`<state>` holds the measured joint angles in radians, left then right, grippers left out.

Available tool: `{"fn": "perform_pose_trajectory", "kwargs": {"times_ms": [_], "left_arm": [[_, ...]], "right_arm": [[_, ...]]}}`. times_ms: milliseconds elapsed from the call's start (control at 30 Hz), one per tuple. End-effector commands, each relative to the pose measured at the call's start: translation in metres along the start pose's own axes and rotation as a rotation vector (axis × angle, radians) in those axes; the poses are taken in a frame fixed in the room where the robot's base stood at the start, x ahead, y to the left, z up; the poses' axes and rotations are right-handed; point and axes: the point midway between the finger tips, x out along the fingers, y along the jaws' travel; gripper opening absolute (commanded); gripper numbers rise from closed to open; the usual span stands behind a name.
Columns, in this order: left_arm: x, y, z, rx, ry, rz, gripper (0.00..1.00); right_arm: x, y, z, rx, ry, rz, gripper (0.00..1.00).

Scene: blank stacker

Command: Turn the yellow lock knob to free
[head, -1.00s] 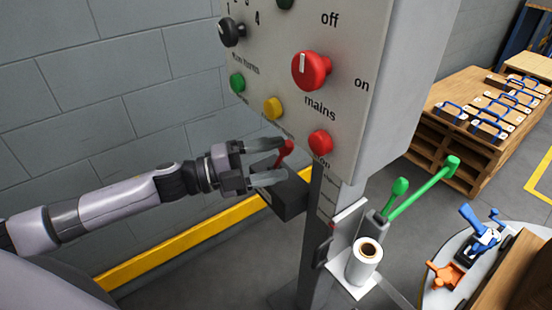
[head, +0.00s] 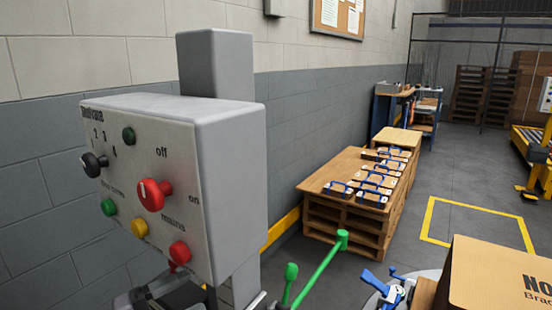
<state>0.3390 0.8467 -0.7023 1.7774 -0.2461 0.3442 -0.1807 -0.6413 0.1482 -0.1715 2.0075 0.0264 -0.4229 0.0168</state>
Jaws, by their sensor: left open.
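I cannot make out a yellow lock knob for sure in the head view. The grey control box (head: 232,165) at left carries a red mains knob (head: 152,194), a black selector knob (head: 94,164), and green, yellow (head: 139,228) and red buttons. The yellow one looks like a round button; its label is too small to read. My left gripper (head: 160,291) is at the bottom edge below the box, partly cut off, with its jaws open. My right gripper is not in view.
Green-handled levers (head: 320,268) rise right of the box. A cardboard box (head: 498,283) and a blue clamp (head: 384,284) are at bottom right. A pallet stack (head: 345,212) holds several blue-handled items. Floor inside the yellow outline (head: 428,218) is clear. Yellow equipment (head: 538,155) stands at far right.

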Motion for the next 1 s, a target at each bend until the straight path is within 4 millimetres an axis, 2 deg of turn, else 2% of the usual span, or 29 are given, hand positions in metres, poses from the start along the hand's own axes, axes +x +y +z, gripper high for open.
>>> {"fn": "perform_pose_trajectory", "kwargs": {"times_ms": [167,367,567,800,900,1000], "left_arm": [[0.001,0.020,-0.011,-0.251,-0.128,-0.055,0.67],[-0.017,0.056,-0.019,-0.574,-0.336,-0.106,0.67],[-0.056,0.101,-0.029,-0.888,-0.581,-0.137,0.67],[-0.124,0.159,-0.058,-1.234,-0.908,-0.156,0.67],[-0.145,0.175,-0.069,-1.315,-0.998,-0.159,0.67],[-0.157,0.184,-0.076,-1.360,-1.049,-0.159,0.67]], "right_arm": [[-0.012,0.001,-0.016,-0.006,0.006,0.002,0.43],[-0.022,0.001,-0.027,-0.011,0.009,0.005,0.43],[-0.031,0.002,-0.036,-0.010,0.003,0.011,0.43],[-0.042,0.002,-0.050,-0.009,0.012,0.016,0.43],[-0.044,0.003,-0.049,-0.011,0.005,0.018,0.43],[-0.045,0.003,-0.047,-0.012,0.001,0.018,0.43]]}}
